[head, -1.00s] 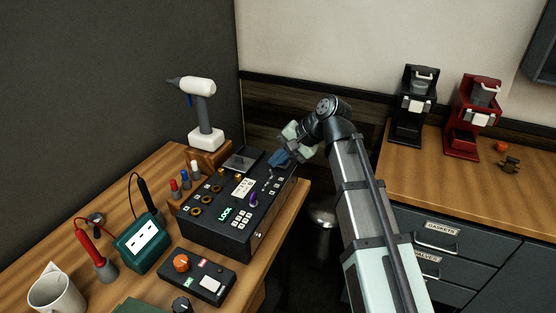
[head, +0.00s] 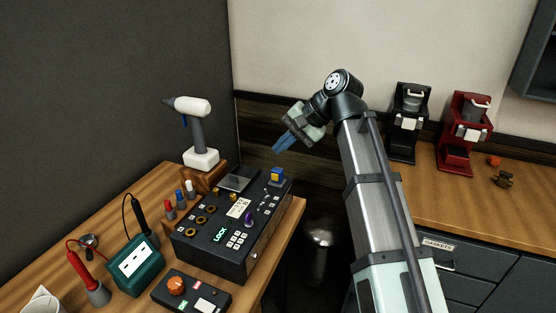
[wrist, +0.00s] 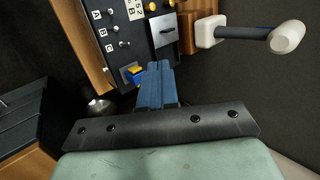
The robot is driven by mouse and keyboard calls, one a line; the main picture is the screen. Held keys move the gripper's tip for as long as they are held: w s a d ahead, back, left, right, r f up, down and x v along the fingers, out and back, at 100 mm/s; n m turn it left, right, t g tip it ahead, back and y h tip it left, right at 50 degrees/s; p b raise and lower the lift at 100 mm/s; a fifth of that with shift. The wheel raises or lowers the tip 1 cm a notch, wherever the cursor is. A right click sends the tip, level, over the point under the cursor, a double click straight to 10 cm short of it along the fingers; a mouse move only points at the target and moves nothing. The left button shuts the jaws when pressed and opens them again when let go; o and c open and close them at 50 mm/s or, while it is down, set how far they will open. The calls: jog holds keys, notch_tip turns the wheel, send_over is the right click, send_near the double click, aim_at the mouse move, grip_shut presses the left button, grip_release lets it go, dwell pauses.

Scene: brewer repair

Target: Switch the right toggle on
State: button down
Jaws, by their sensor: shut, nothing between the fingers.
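A black control box (head: 215,255) sits on the wooden bench and also shows in the wrist view (wrist: 150,75). Small toggles (head: 266,194) stand on its top towards the right; in the wrist view they sit beside the letters A, B and C (wrist: 115,30). Their on or off positions are too small to tell, and I cannot tell which is the right one. A yellow and blue switch (head: 277,175) is at the box's far right corner, also in the wrist view (wrist: 133,73). My gripper (head: 279,147), with blue fingers (wrist: 156,74), is shut and empty above that corner, apart from it.
A green meter (head: 133,265) with probes and a small box with an orange knob (head: 176,286) are in front. A white-headed tool (head: 200,130) stands behind the box. Black (head: 408,122) and red (head: 465,130) brewers stand on the right counter. Air around my gripper is clear.

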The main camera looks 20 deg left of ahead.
jog(key=shift+w+d+r, duration=0.1)
jog(key=shift+d+r, duration=0.1)
jog(key=shift+r, duration=0.7)
jog(key=shift+w+d+r, duration=0.1)
jog(key=shift+d+r, duration=0.1)
jog(key=shift+r, duration=0.65)
